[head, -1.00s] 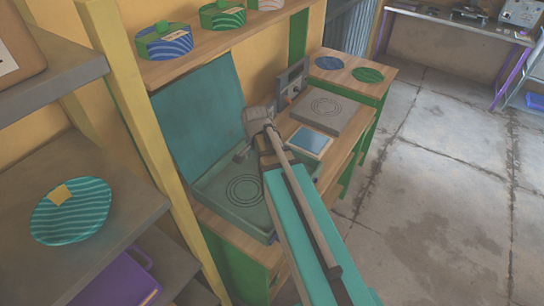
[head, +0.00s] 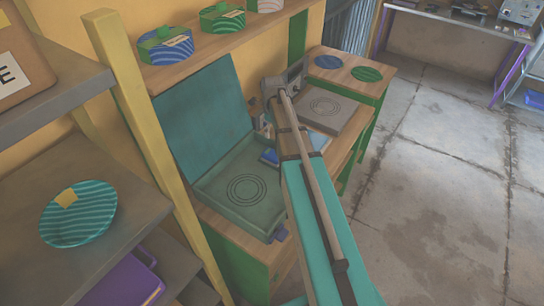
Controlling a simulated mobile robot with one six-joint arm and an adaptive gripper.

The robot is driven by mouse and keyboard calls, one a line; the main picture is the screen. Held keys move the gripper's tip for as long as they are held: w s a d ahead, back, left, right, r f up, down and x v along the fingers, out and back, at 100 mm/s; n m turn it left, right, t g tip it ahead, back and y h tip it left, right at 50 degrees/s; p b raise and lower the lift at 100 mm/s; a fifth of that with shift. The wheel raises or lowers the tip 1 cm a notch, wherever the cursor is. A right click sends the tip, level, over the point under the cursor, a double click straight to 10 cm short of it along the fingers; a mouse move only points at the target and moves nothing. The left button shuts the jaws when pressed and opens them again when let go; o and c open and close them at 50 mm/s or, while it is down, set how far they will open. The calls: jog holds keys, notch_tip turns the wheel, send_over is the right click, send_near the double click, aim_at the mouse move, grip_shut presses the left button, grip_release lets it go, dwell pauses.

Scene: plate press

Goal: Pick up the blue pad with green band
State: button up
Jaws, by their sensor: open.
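A round, blue-and-white striped pad with a green band and a tan tag (head: 166,47) sits at the left of the upper wooden shelf; its colours best match the named pad. My gripper (head: 263,125) is open beyond the end of my teal arm, over the bench behind the open press. It is well below and to the right of the striped pad, apart from it. The fingertips are small and partly hidden, so I cannot see what lies between them. A blue item (head: 268,157) shows on the bench beside my arm.
The open teal press (head: 238,190) has a raised lid (head: 200,110). A grey plate (head: 325,108) lies on the bench. Blue (head: 328,62) and green (head: 367,74) discs lie further back. A teal striped plate (head: 92,222) is on the left shelf. The floor at right is clear.

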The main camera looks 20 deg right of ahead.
aim_at(272, 153)
jog(key=shift+w+d+m, duration=0.15)
jog(key=shift+d+m, duration=0.05)
jog(key=shift+m, duration=0.1)
jog(key=shift+f, duration=0.1)
notch_tip(272, 153, down, 8)
jog(key=b, duration=0.8)
jog(key=shift+f+b, duration=0.15)
jog(key=shift+b, duration=0.15)
jog(key=shift+f, duration=0.1)
dwell(0.4)
jog(key=shift+a+f+b, duration=0.2)
jog(key=shift+f+b, duration=2.35)
jog(key=shift+b, duration=0.05)
jog(key=shift+c, duration=0.3)
jog(key=c, duration=1)
